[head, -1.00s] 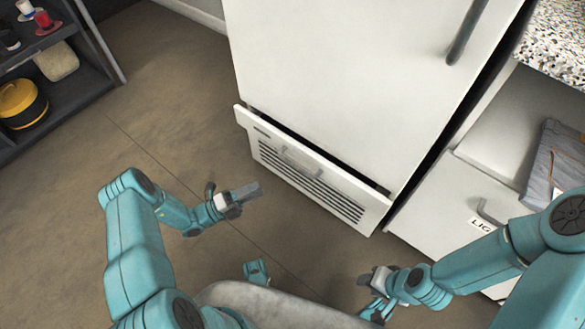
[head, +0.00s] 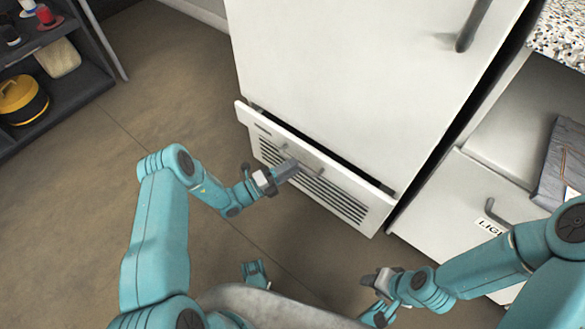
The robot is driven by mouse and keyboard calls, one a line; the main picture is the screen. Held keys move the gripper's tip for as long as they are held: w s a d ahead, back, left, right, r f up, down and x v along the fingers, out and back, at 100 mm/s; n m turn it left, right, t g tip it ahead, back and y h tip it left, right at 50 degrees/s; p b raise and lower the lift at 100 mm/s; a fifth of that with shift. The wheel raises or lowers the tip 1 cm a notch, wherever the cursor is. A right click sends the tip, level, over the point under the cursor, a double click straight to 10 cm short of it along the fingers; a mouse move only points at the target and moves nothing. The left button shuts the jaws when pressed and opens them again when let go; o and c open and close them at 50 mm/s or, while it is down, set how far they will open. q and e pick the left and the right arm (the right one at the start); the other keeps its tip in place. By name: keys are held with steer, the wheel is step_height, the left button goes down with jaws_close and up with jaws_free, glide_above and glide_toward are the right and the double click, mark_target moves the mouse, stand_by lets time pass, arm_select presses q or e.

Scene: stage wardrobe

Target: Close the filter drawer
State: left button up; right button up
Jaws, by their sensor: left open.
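The filter drawer (head: 340,201) is the white, slatted front at the bottom of the tall white cabinet (head: 350,90). It stands out from the cabinet, with a dark gap along its top edge. Its bar handle (head: 312,160) is partly hidden by my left gripper. My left gripper (head: 288,170) is open, in front of the drawer's left half near the handle; whether it touches cannot be told. My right gripper (head: 372,281) is low and to the right, apart from the drawer; its jaw state is unclear.
At right, a low white cupboard holds a door with a handle (head: 490,210) and a grey folded cloth (head: 562,170). A dark shelf (head: 62,98) with a yellow-black container (head: 22,100) stands at left. The brown floor between is clear.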

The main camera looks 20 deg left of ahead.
arm_select(q)
steer(key=shift+w+d+r, duration=0.1)
steer(key=shift+w+d, duration=0.25)
arm_select(e)
steer(key=shift+w+f, duration=0.1)
arm_select(q)
jaws_close()
steer(key=shift+w, duration=0.15)
arm_select(e)
steer(key=shift+w, duration=0.1)
